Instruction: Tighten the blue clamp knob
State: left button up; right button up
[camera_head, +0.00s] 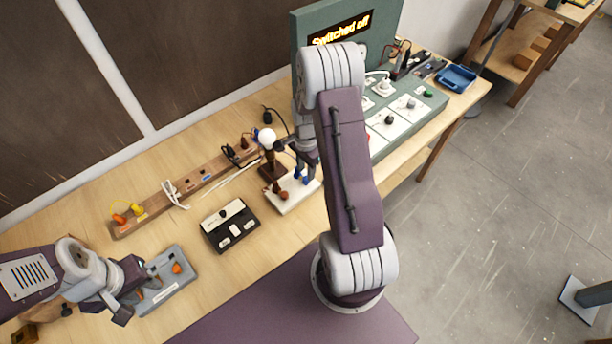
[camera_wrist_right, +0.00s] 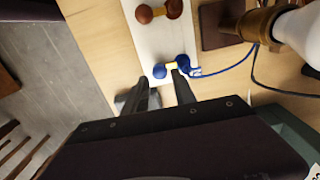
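The blue clamp knob (camera_wrist_right: 160,71) is one of two round blue ends with a yellow band between them, on a white block (camera_wrist_right: 142,45) in the right wrist view. A blue wire runs from it to the right. The blue parts also show in the head view (camera_head: 305,180). My right gripper (camera_wrist_right: 160,84) points at the blue clamp; its dark fingers are apart with nothing visibly held, and contact cannot be told. My left gripper (camera_head: 132,290) is open and empty beside a grey block (camera_head: 168,284) with orange knobs.
A brown clamp (camera_wrist_right: 158,11) sits farther along the white block. A lamp with a white bulb (camera_head: 266,137) stands close by. A black switch box (camera_head: 229,225) and a wooden strip (camera_head: 190,183) lie to the left. A green panel (camera_head: 408,112) reads "Switched off".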

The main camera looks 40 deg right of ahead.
notch_tip(320, 180, up, 6)
jog(key=shift+f, duration=0.2)
dwell(0.3)
